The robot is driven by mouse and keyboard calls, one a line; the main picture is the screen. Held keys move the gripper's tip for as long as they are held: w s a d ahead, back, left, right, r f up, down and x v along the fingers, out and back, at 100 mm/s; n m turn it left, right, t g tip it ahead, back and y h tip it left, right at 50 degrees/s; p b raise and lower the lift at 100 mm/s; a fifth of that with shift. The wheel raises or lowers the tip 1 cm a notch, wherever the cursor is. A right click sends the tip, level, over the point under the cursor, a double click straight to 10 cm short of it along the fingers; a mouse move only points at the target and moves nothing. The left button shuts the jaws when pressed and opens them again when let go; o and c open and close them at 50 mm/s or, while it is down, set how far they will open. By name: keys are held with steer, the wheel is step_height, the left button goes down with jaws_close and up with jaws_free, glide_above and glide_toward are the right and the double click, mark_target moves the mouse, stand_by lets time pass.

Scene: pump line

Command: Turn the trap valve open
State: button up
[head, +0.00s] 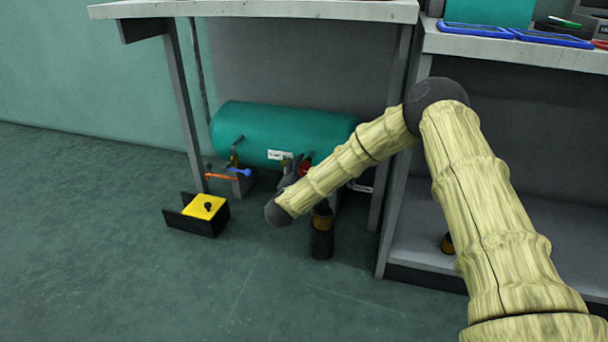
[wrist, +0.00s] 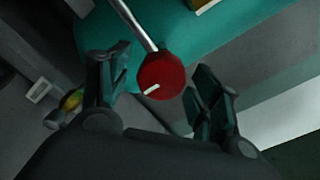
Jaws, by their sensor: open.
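In the wrist view a round red knob (wrist: 163,72) with a white mark sits on the end of a thin metal rod (wrist: 131,22), in front of the teal tank. No readable label shows whether this is the trap valve. My gripper (wrist: 160,88) is open, with one dark finger on each side of the knob; I see gaps on both sides. In the head view the teal tank (head: 262,130) lies under the bench, and a small red part (head: 304,164) shows below it, partly hidden by my arm.
An orange handle (head: 221,177) and a blue knob (head: 240,172) sit below the tank's left end. A black box with a yellow top (head: 204,206) stands on the floor to the left. Bench legs (head: 186,105) flank the tank.

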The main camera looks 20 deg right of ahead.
steer(key=shift+w+d, duration=0.25)
steer(key=shift+w, duration=0.05)
steer(key=c, duration=1)
steer(key=shift+c, duration=0.2)
